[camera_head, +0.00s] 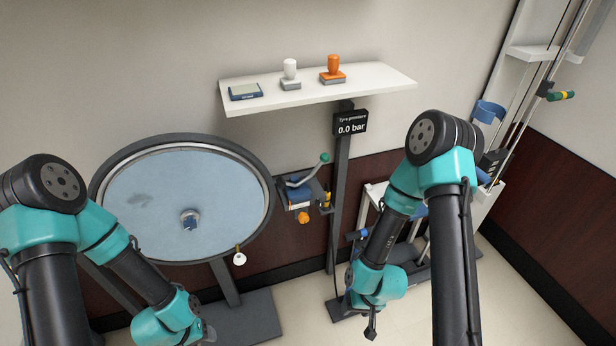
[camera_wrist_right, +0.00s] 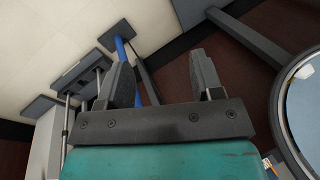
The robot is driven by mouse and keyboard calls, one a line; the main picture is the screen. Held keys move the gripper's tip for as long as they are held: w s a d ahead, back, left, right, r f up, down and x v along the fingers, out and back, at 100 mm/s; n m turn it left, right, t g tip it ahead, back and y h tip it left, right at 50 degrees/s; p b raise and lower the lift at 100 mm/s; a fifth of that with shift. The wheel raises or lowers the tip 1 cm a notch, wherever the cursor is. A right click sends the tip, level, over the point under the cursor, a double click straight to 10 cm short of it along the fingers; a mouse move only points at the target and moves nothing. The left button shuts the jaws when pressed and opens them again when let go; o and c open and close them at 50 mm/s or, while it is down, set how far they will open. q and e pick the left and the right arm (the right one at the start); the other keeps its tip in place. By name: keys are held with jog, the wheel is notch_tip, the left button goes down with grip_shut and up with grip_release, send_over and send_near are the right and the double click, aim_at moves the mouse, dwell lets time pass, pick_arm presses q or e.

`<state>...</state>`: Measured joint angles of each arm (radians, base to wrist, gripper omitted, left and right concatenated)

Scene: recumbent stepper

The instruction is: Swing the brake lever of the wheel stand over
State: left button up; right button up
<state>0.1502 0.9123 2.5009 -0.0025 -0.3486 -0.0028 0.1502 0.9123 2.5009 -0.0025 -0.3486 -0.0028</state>
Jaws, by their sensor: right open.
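The wheel stand (camera_head: 229,284) carries a large wheel (camera_head: 150,200) with a pale blue disc. At its right side a grey brake lever (camera_head: 302,181) with a green ball knob (camera_head: 324,158) slants up to the right from a small bracket. My right gripper (camera_head: 371,326) hangs low, right of and below the lever, apart from it. In the right wrist view my right gripper (camera_wrist_right: 163,75) is open, with nothing between its fingers. The lever does not show clearly there. My left gripper (camera_head: 205,335) is low at the bottom edge, partly hidden, its fingers unclear.
A white shelf (camera_head: 375,82) above holds an orange stamp (camera_head: 332,70), a white stamp (camera_head: 290,75) and a blue pad (camera_head: 245,92). A post (camera_head: 338,200) with a pressure display (camera_head: 351,124) stands between the lever and my right arm. An orange knob (camera_head: 303,217) sits below the lever.

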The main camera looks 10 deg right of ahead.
dwell(0.3)
jog(key=w+d+r+n+t, duration=0.1)
jog(key=w+r+t, duration=0.4)
jog(key=r, duration=0.5)
jog(key=w+d+r+n+t+y, duration=0.1)
jog(key=w+r+t, duration=0.5)
jog(key=w+r, duration=0.3)
jog(key=w+d+r+n+t, duration=0.1)
jog(key=w+r+t, duration=0.4)
jog(key=r, duration=0.6)
jog(key=shift+w+n, duration=0.3)
jog(key=shift+w, duration=0.65)
jog(key=x, duration=1.7)
jog(key=shift+w+a+r, duration=0.15)
jog(key=shift+w+r, duration=0.05)
jog(key=shift+r, duration=0.1)
